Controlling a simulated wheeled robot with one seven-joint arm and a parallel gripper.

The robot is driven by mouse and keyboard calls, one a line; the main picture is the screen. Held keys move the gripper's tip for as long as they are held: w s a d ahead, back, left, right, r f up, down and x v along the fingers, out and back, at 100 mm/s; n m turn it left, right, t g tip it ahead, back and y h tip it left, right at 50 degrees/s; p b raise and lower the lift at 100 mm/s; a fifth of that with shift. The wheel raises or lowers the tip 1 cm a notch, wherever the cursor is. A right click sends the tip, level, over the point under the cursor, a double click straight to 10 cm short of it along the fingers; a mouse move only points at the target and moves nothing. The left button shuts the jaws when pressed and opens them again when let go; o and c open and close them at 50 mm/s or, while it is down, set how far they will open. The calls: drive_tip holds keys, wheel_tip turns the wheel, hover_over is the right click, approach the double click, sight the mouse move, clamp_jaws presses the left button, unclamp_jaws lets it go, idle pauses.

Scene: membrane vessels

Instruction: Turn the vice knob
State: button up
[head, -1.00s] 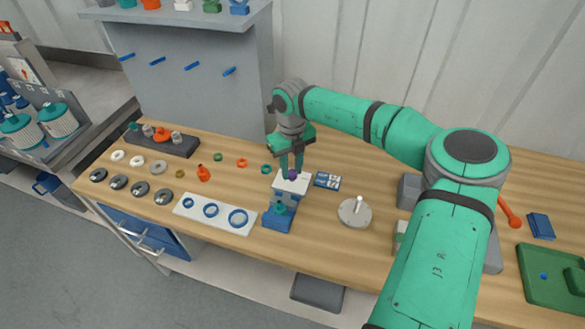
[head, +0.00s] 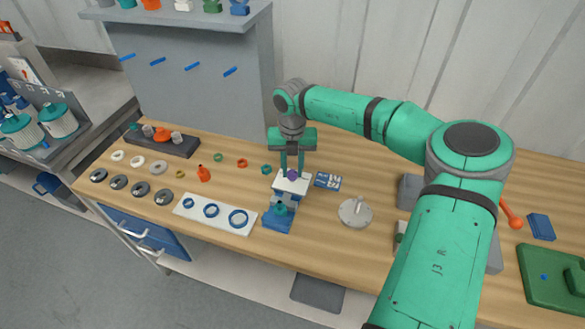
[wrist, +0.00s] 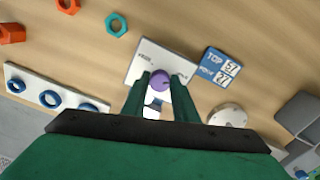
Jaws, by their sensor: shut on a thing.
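The vice knob is a small purple round knob (head: 292,175), on a white plate (head: 301,187) above a blue vice base (head: 277,221) near the front edge of the bench. My gripper (head: 292,172) points down with its green fingers on either side of the knob, shut on it. In the wrist view the purple knob (wrist: 160,80) sits between the two fingertips (wrist: 160,84), in front of the white plate (wrist: 148,54). The lettering on the plate is too small to read, and my fingers hide part of the knob.
A blue and white card (head: 328,181) and a round grey metal disc with a post (head: 354,213) lie to the right. A white board with blue rings (head: 223,223) lies to the left.

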sight(292, 173)
drive_tip(key=shift+d, duration=0.2)
drive_tip(key=o, duration=1.1)
drive_tip(key=shift+a, duration=0.1)
drive_tip(key=shift+c, duration=0.2)
drive_tip(key=shift+a, duration=0.1)
drive_tip(key=shift+r, duration=0.1)
wheel_tip(292, 173, up, 11)
drive_tip(key=shift+f, duration=0.2)
